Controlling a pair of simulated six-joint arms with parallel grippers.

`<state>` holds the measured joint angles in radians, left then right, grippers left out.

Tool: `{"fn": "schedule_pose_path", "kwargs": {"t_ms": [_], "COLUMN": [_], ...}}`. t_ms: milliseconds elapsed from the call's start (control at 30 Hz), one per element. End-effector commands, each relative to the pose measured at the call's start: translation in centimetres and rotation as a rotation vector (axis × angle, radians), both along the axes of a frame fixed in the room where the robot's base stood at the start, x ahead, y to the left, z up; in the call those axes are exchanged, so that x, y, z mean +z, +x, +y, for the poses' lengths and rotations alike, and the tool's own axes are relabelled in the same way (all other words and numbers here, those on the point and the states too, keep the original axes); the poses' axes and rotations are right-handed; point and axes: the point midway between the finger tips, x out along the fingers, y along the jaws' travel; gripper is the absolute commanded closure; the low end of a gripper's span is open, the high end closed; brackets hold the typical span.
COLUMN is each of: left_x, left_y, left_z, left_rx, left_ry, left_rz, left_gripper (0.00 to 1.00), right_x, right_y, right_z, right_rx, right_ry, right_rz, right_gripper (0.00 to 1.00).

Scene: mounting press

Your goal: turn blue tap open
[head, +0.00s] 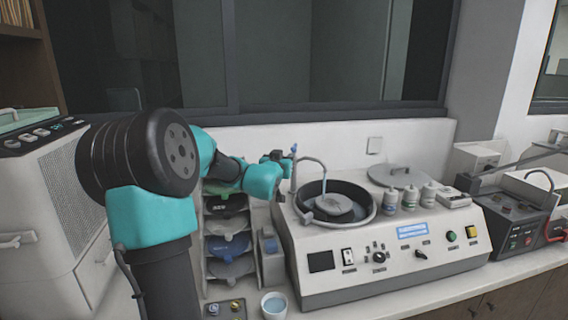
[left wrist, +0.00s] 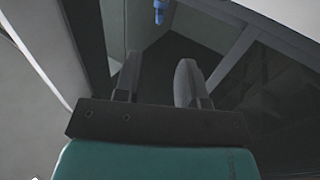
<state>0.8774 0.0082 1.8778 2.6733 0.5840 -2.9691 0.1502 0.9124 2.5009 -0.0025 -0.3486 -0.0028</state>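The blue tap (head: 294,148) is a small blue handle on top of the thin curved spout pipe (head: 318,162), at the back left of the grey-white machine (head: 400,268). My left gripper (head: 284,160) is just left of the tap in the head view. In the left wrist view, the blue tap (left wrist: 159,11) shows at the top edge, beyond the fingertips and roughly in line with the gap between them. The left gripper (left wrist: 158,72) is open, with nothing between its fingers. My right gripper is in neither view.
The machine has a black bowl (head: 371,212) under the spout. White bottles (head: 409,198) and a round lid (head: 396,175) are to its right. A rack of trays (head: 230,245) and a cup (head: 274,305) stand left of the machine. A window is behind the bench.

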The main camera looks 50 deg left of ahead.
Motion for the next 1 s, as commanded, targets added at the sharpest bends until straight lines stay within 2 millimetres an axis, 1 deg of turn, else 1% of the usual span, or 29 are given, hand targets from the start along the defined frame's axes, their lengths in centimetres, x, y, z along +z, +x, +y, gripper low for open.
{"fn": "schedule_pose_path", "kwargs": {"t_ms": [33, 100, 233, 367, 700, 767, 867, 1000], "left_x": [0.0, 0.0, 0.0, 0.0, -0.2, -0.6, -1.8, -4.6], "left_y": [-0.8, -1.6, -2.5, -2.7, -2.6, -2.3, -1.8, -1.1], "left_z": [-0.3, -0.7, -1.2, -1.4, -1.6, -2.0, -3.2, -5.7], "left_rx": [0.004, 0.006, 0.007, 0.008, -0.003, -0.019, -0.065, -0.147], "left_ry": [0.000, 0.000, 0.000, 0.000, -0.008, -0.022, -0.062, -0.149], "left_rz": [0.001, 0.001, 0.000, 0.000, 0.005, 0.014, 0.042, 0.117], "left_gripper": [0.63, 0.63, 0.63, 0.63, 0.63, 0.63, 0.63, 0.63], "right_x": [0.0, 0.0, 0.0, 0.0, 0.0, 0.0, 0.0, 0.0], "right_y": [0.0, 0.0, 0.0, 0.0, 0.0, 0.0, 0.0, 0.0], "right_z": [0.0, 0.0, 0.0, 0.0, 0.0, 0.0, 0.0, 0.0], "right_rx": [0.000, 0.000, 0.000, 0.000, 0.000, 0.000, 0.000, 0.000], "right_ry": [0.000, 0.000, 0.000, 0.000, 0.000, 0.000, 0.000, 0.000], "right_rz": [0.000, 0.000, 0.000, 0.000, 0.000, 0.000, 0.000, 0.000], "right_gripper": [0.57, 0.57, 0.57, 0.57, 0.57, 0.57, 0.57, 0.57]}}
